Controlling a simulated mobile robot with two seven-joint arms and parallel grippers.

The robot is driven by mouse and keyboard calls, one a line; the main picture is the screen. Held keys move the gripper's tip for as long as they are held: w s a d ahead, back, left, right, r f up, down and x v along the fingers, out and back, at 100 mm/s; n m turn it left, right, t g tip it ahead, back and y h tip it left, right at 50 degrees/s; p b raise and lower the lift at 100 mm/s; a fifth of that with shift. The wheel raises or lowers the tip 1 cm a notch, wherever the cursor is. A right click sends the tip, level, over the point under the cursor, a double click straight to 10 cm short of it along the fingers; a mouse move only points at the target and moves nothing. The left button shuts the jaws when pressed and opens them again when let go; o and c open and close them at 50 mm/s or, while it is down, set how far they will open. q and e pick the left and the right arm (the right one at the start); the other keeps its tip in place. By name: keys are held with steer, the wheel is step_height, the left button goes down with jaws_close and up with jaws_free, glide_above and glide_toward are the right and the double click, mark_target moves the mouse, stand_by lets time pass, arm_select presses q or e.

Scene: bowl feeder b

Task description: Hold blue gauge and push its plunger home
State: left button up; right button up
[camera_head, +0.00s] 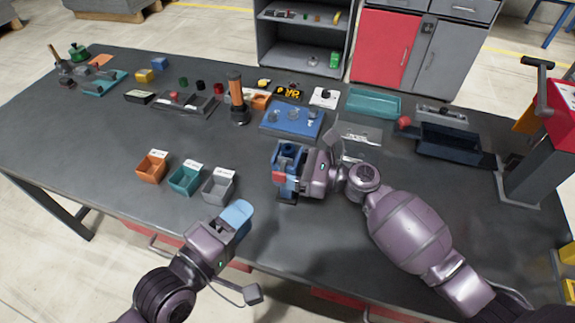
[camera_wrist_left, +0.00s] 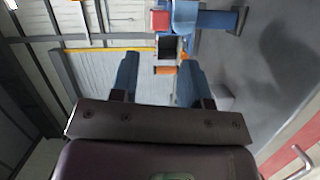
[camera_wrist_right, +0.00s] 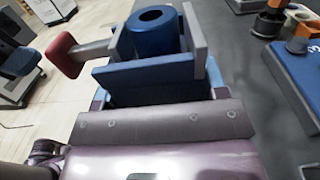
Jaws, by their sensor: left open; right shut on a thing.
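The blue gauge (camera_head: 289,155) is a blue block with a round, hollow blue cylinder. My right gripper (camera_head: 297,168) is shut on it near the middle of the table. In the right wrist view the gauge (camera_wrist_right: 152,32) stands upright, and its plunger sticks out to the left with a red knob (camera_wrist_right: 63,53) on a grey rod. The red knob also shows in the head view (camera_head: 279,177). My left gripper (camera_head: 237,216) is open and empty at the table's front edge, apart from the gauge. The left wrist view shows the red knob (camera_wrist_left: 160,20) beyond its open fingers (camera_wrist_left: 157,80).
Orange (camera_head: 151,168), teal (camera_head: 185,180) and grey (camera_head: 218,187) bins stand left of the grippers. A blue plate fixture (camera_head: 268,122) lies behind the gauge. A dark tray (camera_head: 450,146) and red-topped press (camera_head: 560,112) stand to the right. The front left table is clear.

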steer(key=c, duration=0.5)
arm_select(q)
steer(key=shift+c, duration=0.7)
arm_select(e)
steer(key=shift+c, duration=0.4)
arm_select(q)
steer(key=shift+s+f, duration=0.15)
steer(key=shift+c, duration=1.1)
steer(key=shift+s+d+f+g+h, duration=0.15)
steer(key=shift+s+d+g+h, duration=0.1)
steer(key=shift+s+d, duration=0.35)
steer(key=shift+s+d+f+g+h, duration=0.15)
steer(key=shift+s+d+g+h, duration=0.1)
steer(key=shift+s+d, duration=0.35)
jaws_close()
steer(key=s+d+r+n+t+h, duration=0.2)
steer(key=s+d+r+n, duration=0.25)
steer(key=n, duration=0.45)
steer(key=a+f+n+t+y, duration=0.1)
steer(key=a+f+n+y, duration=0.1)
steer(key=n+y, duration=0.2)
steer(key=a+f+n+t+y, duration=0.1)
steer(key=n+y, duration=0.3)
steer(key=n, duration=0.6)
steer(key=shift+w+a+f+n, duration=0.25)
steer(key=shift+a+f+n, duration=0.25)
steer(key=shift+a, duration=0.4)
